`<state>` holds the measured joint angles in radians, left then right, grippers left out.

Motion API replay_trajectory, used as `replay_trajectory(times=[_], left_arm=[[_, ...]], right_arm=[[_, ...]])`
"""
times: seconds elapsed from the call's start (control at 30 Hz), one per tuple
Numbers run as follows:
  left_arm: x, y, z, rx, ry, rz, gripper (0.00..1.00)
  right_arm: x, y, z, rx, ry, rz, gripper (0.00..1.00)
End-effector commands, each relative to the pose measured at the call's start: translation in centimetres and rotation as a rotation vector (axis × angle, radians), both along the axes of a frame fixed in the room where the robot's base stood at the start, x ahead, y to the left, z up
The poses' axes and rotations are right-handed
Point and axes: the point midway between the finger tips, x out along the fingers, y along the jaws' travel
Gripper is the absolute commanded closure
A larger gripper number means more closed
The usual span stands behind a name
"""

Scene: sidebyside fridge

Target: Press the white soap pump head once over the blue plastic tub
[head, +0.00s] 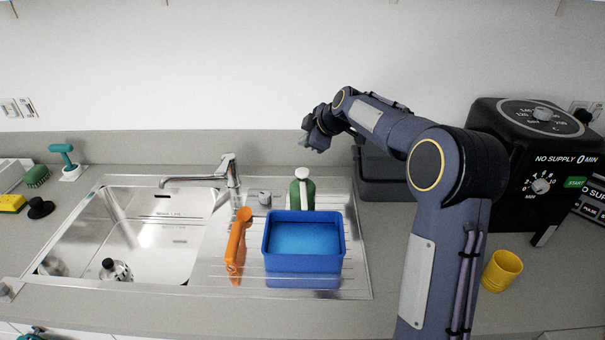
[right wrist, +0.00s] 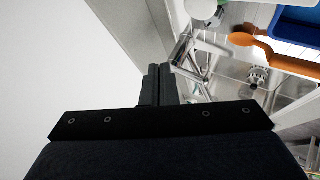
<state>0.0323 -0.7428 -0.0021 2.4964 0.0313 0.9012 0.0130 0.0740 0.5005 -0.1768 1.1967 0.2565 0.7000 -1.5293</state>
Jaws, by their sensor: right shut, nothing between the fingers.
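The green soap bottle (head: 308,194) stands upright just behind the blue plastic tub (head: 305,265), on the steel drainboard. Its white pump head (head: 301,172) is on top, with the spout toward the tub. In the right wrist view the pump head (right wrist: 200,8) shows at the top edge, and the tub (right wrist: 298,25) at the top right corner. My right gripper (head: 312,142) is above and slightly right of the pump head, apart from it. In the right wrist view its fingers (right wrist: 158,80) are together with nothing between them. My left gripper is not in view.
The tap (head: 230,175) and sink (head: 140,230) are further left. A grey box (head: 378,180) stands behind my right arm, a black appliance (head: 535,160) and yellow cup (head: 502,270) to the right.

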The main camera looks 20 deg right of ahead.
Motion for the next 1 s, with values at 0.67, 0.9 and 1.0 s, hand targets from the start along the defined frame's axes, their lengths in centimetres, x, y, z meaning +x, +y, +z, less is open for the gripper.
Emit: replay_trajectory(times=[0.67,0.9,1.0], left_arm=[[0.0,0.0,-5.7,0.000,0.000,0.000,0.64],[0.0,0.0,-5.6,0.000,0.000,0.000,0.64],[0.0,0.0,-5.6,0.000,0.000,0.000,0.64]], right_arm=[[0.0,0.0,-7.2,0.000,-0.001,-0.001,1.00],[0.0,0.0,-7.1,0.000,0.000,0.000,1.00],[0.0,0.0,-7.1,0.000,0.000,0.000,1.00]])
